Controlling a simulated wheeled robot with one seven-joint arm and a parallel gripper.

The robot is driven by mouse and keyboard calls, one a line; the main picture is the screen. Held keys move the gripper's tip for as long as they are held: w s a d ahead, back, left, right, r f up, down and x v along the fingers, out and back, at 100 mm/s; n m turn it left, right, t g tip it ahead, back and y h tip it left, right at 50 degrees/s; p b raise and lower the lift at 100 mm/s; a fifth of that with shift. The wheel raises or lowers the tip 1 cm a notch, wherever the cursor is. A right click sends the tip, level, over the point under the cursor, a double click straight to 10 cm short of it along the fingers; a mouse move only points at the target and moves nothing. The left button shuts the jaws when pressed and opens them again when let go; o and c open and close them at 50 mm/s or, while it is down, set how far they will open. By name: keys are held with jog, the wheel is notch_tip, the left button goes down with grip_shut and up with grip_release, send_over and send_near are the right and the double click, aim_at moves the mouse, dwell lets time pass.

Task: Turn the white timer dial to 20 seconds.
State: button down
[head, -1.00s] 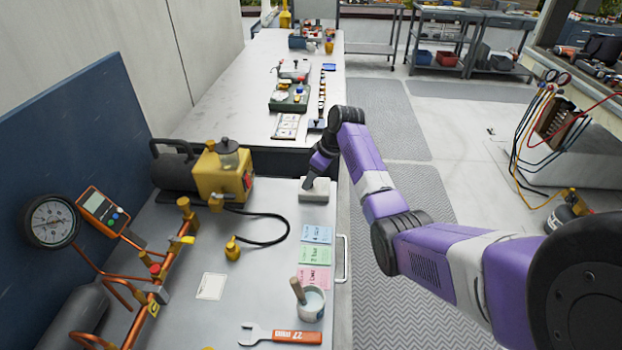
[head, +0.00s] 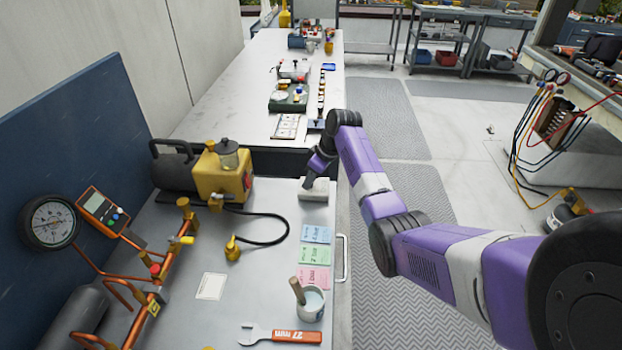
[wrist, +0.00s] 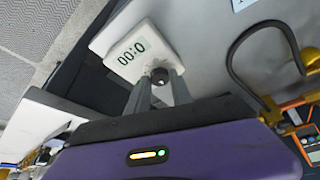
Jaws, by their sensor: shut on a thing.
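The white timer (head: 318,194) stands near the far right corner of the near workbench, under my gripper. In the head view, my gripper (head: 308,182) points down at the timer, and the dial is hidden.
Blue, green and pink note cards (head: 315,254) lie nearer on the bench. A cup with a brush (head: 310,303) and an orange wrench (head: 285,335) lie at the front. A yellow pump (head: 224,178) with a black hose stands to the left.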

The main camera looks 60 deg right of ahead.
jog(key=shift+r, duration=0.15)
jog(key=m+h+p, duration=0.1)
jog(key=m+p, duration=0.2)
jog(key=shift+a, duration=0.2)
jog(key=m+p, duration=0.1)
jog(key=m, duration=0.1)
jog(key=m+g+h+p, duration=0.1)
jog(key=m, duration=0.1)
jog(key=shift+w+a+m+h, duration=0.15)
jog(key=shift+m+h, duration=0.15)
jog(key=shift+m, duration=0.1)
jog(key=m+g+h, duration=0.1)
jog(key=m, duration=0.2)
jog(key=shift+w, duration=0.15)
jog(key=shift+m+g+h+b, duration=0.3)
jog(key=shift+m+g, duration=0.4)
jog(key=shift+m, duration=1.4)
jog(key=c, duration=1.1)
grip_release()
jog(key=shift+c, duration=0.2)
